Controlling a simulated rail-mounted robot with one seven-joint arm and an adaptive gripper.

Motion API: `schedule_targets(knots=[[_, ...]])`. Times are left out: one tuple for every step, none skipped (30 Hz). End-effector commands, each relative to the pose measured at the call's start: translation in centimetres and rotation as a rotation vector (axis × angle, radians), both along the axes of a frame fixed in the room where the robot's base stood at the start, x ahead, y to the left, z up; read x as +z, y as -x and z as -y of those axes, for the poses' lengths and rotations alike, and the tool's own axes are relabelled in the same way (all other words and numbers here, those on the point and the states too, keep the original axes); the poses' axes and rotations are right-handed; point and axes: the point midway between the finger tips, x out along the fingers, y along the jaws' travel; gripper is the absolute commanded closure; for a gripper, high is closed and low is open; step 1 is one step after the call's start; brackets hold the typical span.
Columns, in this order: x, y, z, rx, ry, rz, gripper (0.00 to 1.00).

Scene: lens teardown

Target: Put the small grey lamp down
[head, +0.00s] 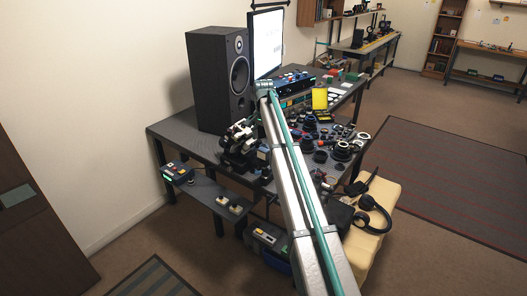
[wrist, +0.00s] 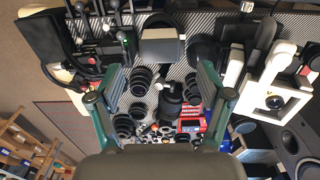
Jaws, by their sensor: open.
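In the wrist view my gripper (wrist: 160,76) is open, its two teal fingers spread wide with nothing held between the pads. A small grey block-like head with a dark curved part behind it (wrist: 162,49) stands just beyond the fingertips, near the top middle. It may be the small grey lamp, but I cannot tell for sure. It appears apart from both fingers. In the head view my arm covers part of the bench, and I cannot make out the gripper or the lamp there.
Black lens barrels (wrist: 144,80) and small rings crowd the dark bench (head: 180,130) below my gripper. A white-and-black microscope-like device (wrist: 275,95) stands close at right.

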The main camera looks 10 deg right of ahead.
Motion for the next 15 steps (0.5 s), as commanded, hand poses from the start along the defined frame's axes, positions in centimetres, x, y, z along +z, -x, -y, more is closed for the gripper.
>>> schedule_targets(knots=[[0.9, -0.2, 0.0, 0.000, 0.000, 0.003, 0.21], [1.4, -0.2, 0.0, 0.000, 0.000, 0.003, 0.21], [2.1, -0.1, 0.0, 0.000, 0.000, 0.001, 0.21], [2.5, -0.1, 0.0, 0.000, 0.000, 0.001, 0.21], [3.0, -0.2, 0.0, 0.000, 0.000, 0.001, 0.21], [3.5, -0.1, 0.0, 0.000, 0.000, 0.001, 0.21], [3.9, -0.1, 0.0, 0.000, 0.000, 0.001, 0.21], [4.2, -0.1, 0.0, 0.000, 0.000, 0.000, 0.21], [4.5, -0.1, 0.0, 0.000, 0.000, 0.000, 0.21], [4.7, -0.1, 0.0, 0.000, 0.000, 0.000, 0.21], [4.8, -0.1, 0.0, 0.000, 0.000, 0.000, 0.21], [5.0, -0.1, 0.0, 0.000, 0.000, 0.000, 0.21], [5.1, -0.1, 0.0, 0.000, 0.000, 0.000, 0.21], [5.2, 0.0, 0.0, 0.000, 0.000, 0.000, 0.21], [5.2, 0.0, 0.0, 0.000, 0.000, 0.000, 0.21]])
